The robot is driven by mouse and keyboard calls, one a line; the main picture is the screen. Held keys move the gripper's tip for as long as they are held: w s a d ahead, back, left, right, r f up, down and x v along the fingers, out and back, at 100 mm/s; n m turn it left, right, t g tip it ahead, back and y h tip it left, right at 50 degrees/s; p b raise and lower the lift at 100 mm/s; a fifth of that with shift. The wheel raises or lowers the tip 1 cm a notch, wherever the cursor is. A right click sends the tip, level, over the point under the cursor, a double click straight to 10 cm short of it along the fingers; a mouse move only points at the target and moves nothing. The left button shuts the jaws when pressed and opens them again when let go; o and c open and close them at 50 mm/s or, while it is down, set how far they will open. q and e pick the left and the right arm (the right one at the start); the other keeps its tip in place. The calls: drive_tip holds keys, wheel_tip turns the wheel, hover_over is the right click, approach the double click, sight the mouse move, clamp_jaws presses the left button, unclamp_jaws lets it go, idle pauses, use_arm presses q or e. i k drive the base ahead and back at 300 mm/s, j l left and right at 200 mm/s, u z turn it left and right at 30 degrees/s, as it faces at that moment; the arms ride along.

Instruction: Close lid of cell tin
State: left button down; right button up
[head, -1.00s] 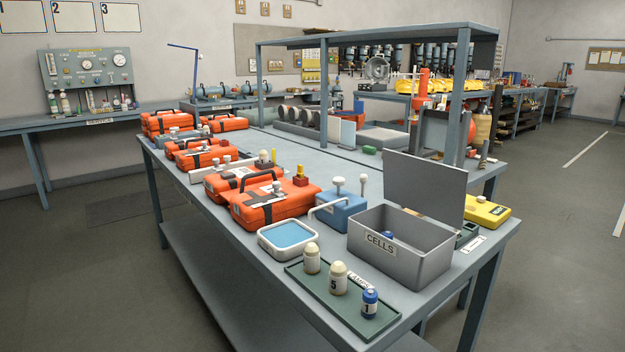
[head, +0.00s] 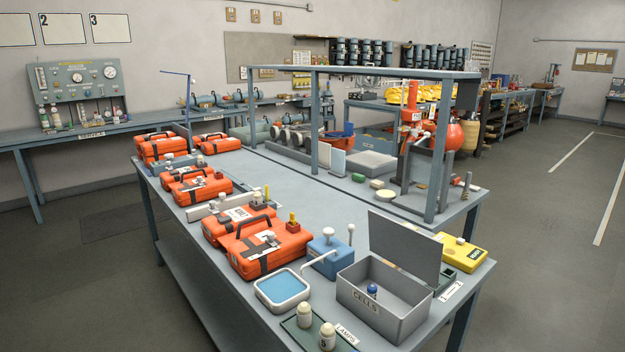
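A small blue-topped item (head: 372,290) shows inside the tin. Neither of my grippers is in view.
A green lamps tray (head: 303,333) with white bottles (head: 304,314) sits in front of the tin. A blue-lined white dish (head: 282,288) and a blue box (head: 328,254) stand left of it. A yellow case (head: 458,252) is behind right. Orange cases (head: 268,249) line the bench's left side.

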sight(419, 254)
drive_tip(key=l+u, duration=0.15)
drive_tip(key=u, duration=0.6)
drive_tip(key=l+u, duration=0.45)
drive_tip(key=l, duration=0.45)
drive_tip(key=l+u, duration=0.5)
drive_tip(key=l, duration=0.45)
drive_tip(key=k+l, duration=0.1)
drive_tip(key=l, duration=0.35)
drive_tip(key=k+l, duration=0.1)
drive_tip(key=l, duration=0.4)
drive_tip(key=k+l, duration=0.1)
drive_tip(key=l, duration=0.35)
drive_tip(key=k+l, duration=0.1)
drive_tip(key=l, duration=0.4)
drive_tip(key=k, duration=0.5)
drive_tip(key=u, duration=0.05)
